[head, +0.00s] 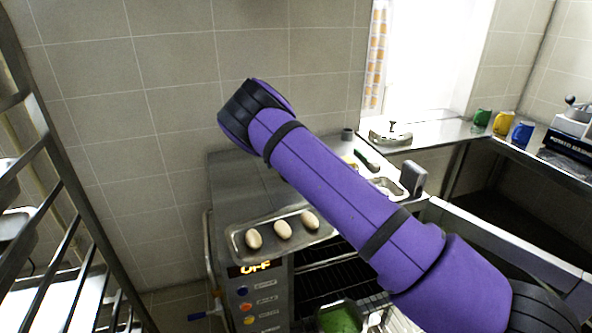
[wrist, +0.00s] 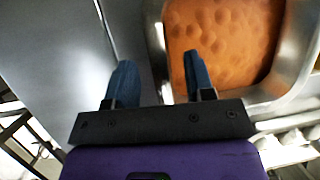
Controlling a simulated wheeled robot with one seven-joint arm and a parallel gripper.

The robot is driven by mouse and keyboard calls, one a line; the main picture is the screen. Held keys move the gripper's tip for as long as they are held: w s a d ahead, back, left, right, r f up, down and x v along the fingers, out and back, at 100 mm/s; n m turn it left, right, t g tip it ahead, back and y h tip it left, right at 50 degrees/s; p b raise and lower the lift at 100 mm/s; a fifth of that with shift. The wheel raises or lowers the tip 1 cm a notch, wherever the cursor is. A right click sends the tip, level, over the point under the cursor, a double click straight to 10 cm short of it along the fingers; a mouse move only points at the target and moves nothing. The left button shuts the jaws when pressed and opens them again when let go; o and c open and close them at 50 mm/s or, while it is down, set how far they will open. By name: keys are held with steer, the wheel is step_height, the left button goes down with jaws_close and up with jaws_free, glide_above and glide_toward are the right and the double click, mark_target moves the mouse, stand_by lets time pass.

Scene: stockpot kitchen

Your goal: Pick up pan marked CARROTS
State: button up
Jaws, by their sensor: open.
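In the wrist view, a steel pan (wrist: 290,95) with a smooth, lumpy orange filling (wrist: 225,45) fills the upper right. No CARROTS marking is readable in either view, so I cannot confirm which pan this is. My gripper (wrist: 160,57) is open, with its two blue fingers spread. In the picture the pan's near-left rim runs between the fingers, the right finger overlapping the orange filling and the left one outside the pan. I cannot tell the height gap or any contact. In the head view my purple arm is raised across the middle and the fingers do not show.
A tray with three egg-like items (head: 283,229) sits on the steel oven top. A pan with green contents (head: 340,318) is low in front. A steel rack (head: 60,190) stands at left. Coloured mugs (head: 502,123) and a scale (head: 572,135) are on the right counter.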

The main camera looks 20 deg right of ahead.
steer(key=shift+w+f, duration=0.15)
steer(key=shift+f, duration=0.25)
steer(key=shift+f, duration=0.25)
stand_by(0.3)
jaws_close()
stand_by(1.4)
